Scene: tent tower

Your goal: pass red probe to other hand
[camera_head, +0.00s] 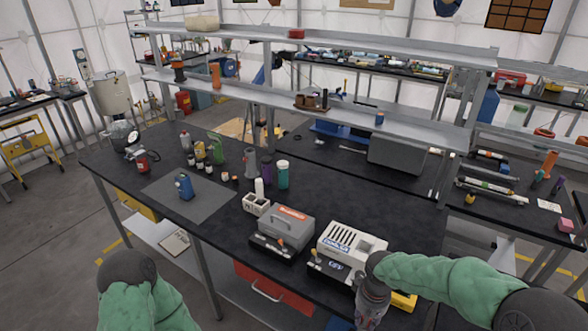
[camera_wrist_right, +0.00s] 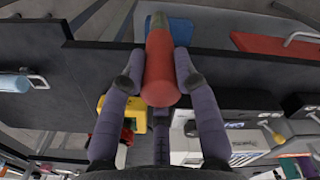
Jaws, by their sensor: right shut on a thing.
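In the head view my right arm comes in from the right, and the right gripper (camera_head: 369,300) points down at the bottom edge, in front of the workbench. The probe cannot be made out clearly there. Part of my left arm shows at the bottom left of the head view, but its gripper is out of the picture.
The black workbench (camera_head: 225,215) carries a grey toolbox-like device (camera_head: 287,228) and a white device (camera_head: 350,243) close to my right gripper. Bottles, a blue item (camera_head: 184,187) on a grey mat (camera_head: 215,205) and a shelf (camera_head: 330,108) stand farther off. A red drawer (camera_head: 268,287) is below.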

